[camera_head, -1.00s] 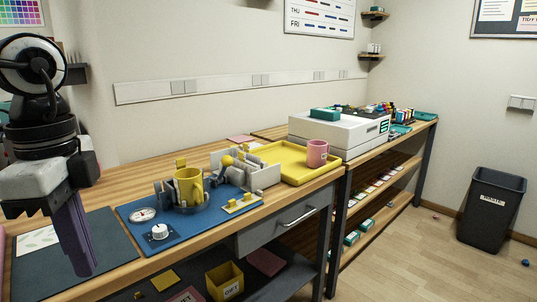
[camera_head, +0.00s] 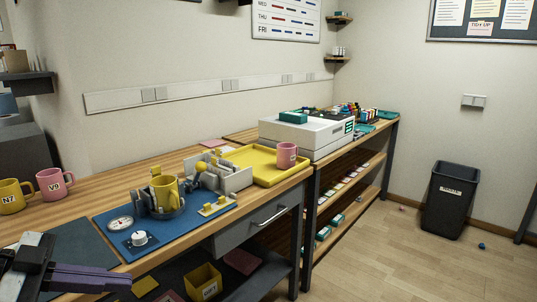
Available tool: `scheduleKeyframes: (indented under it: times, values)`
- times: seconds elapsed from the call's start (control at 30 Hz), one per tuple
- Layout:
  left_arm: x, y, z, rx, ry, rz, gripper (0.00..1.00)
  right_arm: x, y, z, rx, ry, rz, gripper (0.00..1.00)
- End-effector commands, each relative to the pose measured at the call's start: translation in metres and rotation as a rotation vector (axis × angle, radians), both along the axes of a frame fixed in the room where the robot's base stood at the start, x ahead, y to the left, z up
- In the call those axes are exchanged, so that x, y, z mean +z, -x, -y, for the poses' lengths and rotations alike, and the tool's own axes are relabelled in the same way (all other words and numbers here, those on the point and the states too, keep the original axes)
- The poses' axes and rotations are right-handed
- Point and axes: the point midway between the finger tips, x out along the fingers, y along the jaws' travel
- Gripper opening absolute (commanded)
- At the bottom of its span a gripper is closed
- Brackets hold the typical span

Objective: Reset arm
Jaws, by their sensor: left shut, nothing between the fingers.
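My left gripper (camera_head: 128,282) lies low at the bottom left of the head view, its purple fingers pointing right. It is shut and empty, by the front edge of the workbench. A yellow mug (camera_head: 165,194) sits in the press fixture on the blue mat (camera_head: 112,239). The fixture partly hides the mug's lower part. My right gripper is not in view.
A yellow mug marked N7 (camera_head: 12,197) and a pink mug marked V9 (camera_head: 54,184) stand at the far left. A pink mug (camera_head: 287,156) stands on the yellow tray (camera_head: 262,177). A white machine (camera_head: 310,137) stands behind the tray. A drawer (camera_head: 255,225) and an open yellow bin (camera_head: 203,282) are below.

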Motion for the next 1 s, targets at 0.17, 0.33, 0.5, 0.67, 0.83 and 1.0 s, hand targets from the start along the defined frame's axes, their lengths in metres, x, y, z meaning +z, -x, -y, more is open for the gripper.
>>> scheduleKeyframes:
  times: [0.17,0.33,0.5,0.67,0.83,1.0]
  values:
    - [-0.042,-0.013,-0.019,0.244,0.18,0.13,0.0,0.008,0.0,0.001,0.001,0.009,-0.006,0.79]
    - [-0.104,-0.007,-0.034,0.512,0.224,0.163,0.0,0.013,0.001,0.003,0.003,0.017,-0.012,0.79]
    - [-0.18,0.024,-0.029,0.757,0.185,0.083,0.0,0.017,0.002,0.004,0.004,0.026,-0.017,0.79]
    - [-0.248,0.074,0.008,0.909,0.109,-0.083,0.0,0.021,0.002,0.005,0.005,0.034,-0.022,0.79]
    - [-0.292,0.125,0.067,0.958,0.04,-0.276,0.0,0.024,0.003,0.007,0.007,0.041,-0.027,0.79]
    - [-0.308,0.152,0.109,0.944,0.01,-0.386,0.0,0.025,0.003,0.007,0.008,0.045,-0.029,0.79]
